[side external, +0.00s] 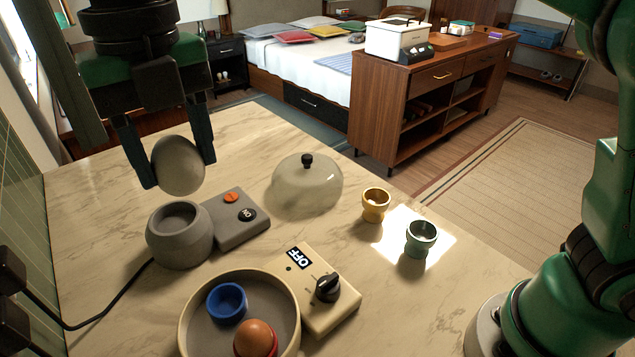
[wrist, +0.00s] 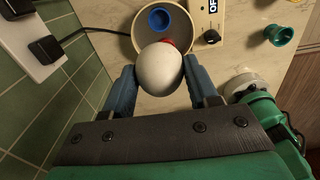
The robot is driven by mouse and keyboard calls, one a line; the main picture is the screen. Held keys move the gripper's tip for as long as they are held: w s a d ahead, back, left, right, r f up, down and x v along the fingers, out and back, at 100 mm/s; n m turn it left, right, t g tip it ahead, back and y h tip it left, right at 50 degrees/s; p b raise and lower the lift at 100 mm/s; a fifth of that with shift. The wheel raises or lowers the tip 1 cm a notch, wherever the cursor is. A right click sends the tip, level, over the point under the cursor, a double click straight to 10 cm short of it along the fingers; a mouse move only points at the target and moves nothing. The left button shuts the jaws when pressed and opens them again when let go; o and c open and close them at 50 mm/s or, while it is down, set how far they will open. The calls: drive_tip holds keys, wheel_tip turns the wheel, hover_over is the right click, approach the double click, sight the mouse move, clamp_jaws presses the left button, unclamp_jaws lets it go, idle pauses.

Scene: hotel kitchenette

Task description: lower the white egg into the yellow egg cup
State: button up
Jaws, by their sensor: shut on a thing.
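The white egg (side external: 178,165) looks grey in shadow in the side view and pale in the wrist view (wrist: 160,69). My gripper (side external: 178,170) is shut on it, one finger on each side. It holds the egg in the air at the left, above or near a round grey pot (side external: 180,236). The yellow egg cup (side external: 375,205) stands upright and looks empty on the counter, well to the right of the egg. I cannot make out the yellow cup in the wrist view.
A green egg cup (side external: 421,239) stands near the yellow one. A clear dome (side external: 306,183) with a black knob lies between my gripper and the yellow cup. In front, a round tray (side external: 188,318) holds a blue cup (side external: 227,303) and a brown egg (side external: 256,339) in a red cup.

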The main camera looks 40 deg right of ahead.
drive_tip(key=m, duration=0.1)
drive_tip(key=d+m, duration=0.1)
drive_tip(key=shift+w+d+r+m, duration=0.1)
drive_tip(key=shift+w+d+m, duration=0.05)
drive_tip(key=shift+w+m, duration=0.2)
drive_tip(key=d+f+n, duration=0.3)
drive_tip(key=d+n, duration=0.6)
drive_tip(key=d, duration=1.7)
wheel_tip(320, 180, down, 11)
drive_tip(key=d+m, duration=0.2)
drive_tip(key=m, duration=0.4)
